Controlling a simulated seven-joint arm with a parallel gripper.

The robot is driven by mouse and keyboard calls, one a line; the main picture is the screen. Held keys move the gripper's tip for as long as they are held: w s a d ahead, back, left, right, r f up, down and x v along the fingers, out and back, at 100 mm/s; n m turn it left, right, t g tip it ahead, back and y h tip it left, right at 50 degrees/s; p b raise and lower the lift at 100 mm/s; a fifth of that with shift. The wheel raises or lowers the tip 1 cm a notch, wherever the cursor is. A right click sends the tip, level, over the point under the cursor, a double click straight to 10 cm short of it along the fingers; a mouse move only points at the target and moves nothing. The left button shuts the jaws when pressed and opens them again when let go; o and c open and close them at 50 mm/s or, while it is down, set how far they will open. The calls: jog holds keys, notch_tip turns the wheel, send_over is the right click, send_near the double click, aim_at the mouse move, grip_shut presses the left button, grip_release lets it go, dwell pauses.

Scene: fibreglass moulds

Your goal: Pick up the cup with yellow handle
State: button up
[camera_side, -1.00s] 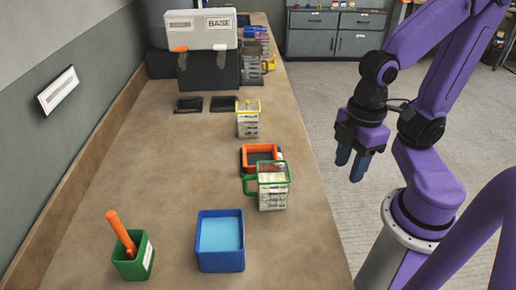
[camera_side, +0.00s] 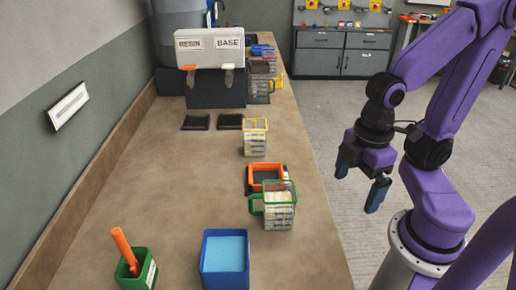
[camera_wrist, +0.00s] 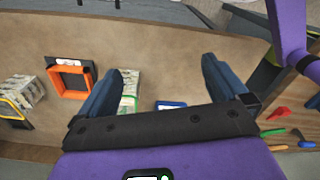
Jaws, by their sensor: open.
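A clear cup with a yellow rim (camera_side: 255,140) stands on the bench beyond the orange tray; its handle is hard to make out in the side view. In the wrist view a yellow-trimmed cup (camera_wrist: 24,90) shows at the left edge. A clear cup with a green rim and handle (camera_side: 279,211) stands nearer; in the wrist view it (camera_wrist: 129,87) is partly hidden behind a finger. My gripper (camera_side: 358,184) is open and empty, in the air right of the bench. Its spread fingers also show in the wrist view (camera_wrist: 160,70).
An orange-rimmed tray (camera_side: 250,182) lies between the cups. A blue box (camera_side: 225,274) and a green holder (camera_side: 145,275) with an orange-handled tool (camera_side: 124,248) stand in front. A RESIN/BASE dispenser (camera_side: 210,53) and more cups (camera_side: 262,65) stand behind. The bench's left side is clear.

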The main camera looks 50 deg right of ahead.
jog(key=w+d+f+n+t+h, duration=0.1)
jog(key=w+d+n+t+h, duration=0.2)
jog(key=w, duration=0.6)
jog(key=w+d+f+n+t+h, duration=0.1)
jog(key=w+f+n+h, duration=0.1)
jog(key=w+n+h, duration=0.45)
jog(key=n+t, duration=0.5)
send_near(256, 133)
jog(key=shift+h, duration=0.25)
jog(key=x, duration=0.9)
jog(key=shift+f, duration=0.2)
jog(key=shift+w+a+x, duration=0.1)
jog(key=shift+w+x, duration=0.05)
jog(key=shift+x, duration=1.3)
jog(key=shift+w+a+x, duration=0.1)
jog(key=shift+x, duration=1.35)
jog(key=shift+r, duration=0.1)
jog(key=c, duration=1.3)
